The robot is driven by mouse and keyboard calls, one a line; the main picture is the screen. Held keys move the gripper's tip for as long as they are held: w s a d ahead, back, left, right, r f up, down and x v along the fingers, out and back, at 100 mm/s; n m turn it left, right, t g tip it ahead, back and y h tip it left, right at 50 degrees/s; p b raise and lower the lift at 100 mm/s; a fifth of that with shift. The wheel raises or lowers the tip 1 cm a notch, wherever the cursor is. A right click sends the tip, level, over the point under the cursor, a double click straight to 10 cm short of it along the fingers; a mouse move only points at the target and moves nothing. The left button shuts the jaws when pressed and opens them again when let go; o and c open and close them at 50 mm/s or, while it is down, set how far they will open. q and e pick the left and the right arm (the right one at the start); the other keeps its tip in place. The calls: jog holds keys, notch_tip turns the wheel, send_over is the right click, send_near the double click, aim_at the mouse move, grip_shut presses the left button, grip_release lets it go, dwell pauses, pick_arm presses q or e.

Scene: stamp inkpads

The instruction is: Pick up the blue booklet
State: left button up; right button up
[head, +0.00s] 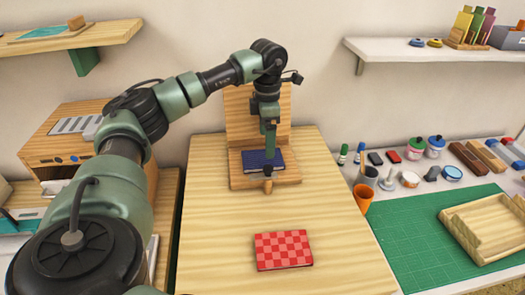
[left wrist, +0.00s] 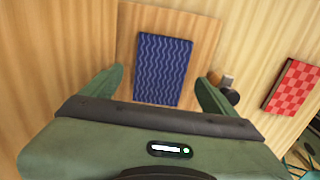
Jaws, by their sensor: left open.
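The blue booklet (head: 256,161) lies on a wooden stand (head: 238,180) at the far part of the table, dark blue with a wavy pattern in the left wrist view (left wrist: 163,68). My left gripper (head: 269,150) points down above it and covers part of it in the head view. In the left wrist view the two fingers (left wrist: 160,88) are apart, one on each side of the booklet's near end, with nothing between them that is clearly touched. My right gripper is not in view.
A red checkered booklet (head: 283,250) lies nearer on the wooden table (head: 215,230). Wall shelves hang on both sides.

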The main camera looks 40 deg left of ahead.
aim_at(263, 160)
pick_arm(q)
notch_tip(263, 160, down, 5)
jog(key=shift+s+d+r+p, duration=0.1)
jog(key=shift+r+p, duration=0.1)
jog(key=shift+p, duration=0.5)
jog(key=shift+f, duration=0.65)
jog(key=c, duration=1.2)
jog(key=shift+r, duration=0.1)
